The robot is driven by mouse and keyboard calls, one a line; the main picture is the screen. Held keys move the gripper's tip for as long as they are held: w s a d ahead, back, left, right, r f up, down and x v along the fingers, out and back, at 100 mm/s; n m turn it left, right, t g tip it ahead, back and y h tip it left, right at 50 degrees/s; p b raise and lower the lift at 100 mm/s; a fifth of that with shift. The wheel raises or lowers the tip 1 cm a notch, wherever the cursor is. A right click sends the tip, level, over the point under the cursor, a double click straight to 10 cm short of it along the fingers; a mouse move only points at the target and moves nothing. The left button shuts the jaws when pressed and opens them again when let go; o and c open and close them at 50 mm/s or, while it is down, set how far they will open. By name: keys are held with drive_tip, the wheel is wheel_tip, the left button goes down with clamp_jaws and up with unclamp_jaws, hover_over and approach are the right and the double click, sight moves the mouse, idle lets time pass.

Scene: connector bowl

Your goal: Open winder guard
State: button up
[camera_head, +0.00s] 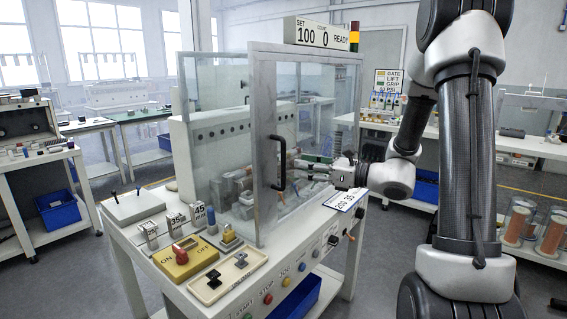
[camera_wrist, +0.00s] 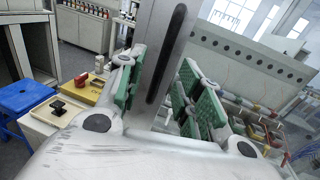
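The winder guard (camera_head: 262,100) is a clear box with a pale metal frame, standing on the white machine bench. A black upright handle (camera_head: 279,162) is on its front frame, near the left edge. My gripper (camera_head: 298,170) is just right of the handle, coming from the right, with its fingers apart. In the wrist view the handle (camera_wrist: 166,55) runs down the pale post between the green finger pads of my gripper (camera_wrist: 165,88). The pads show no clear contact with it. Whether the guard is fully closed I cannot tell.
A sign box reading 100 0 READY (camera_head: 320,33) tops the machine. On the bench's left end are a yellow ON/OFF box (camera_head: 187,260), a tray with black parts (camera_head: 228,278) and several numbered blocks. Buttons line the front edge. Blue bins (camera_head: 57,208) sit below side tables.

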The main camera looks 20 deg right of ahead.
hover_over(284, 185)
drive_tip(key=shift+w, duration=0.4)
clamp_jaws()
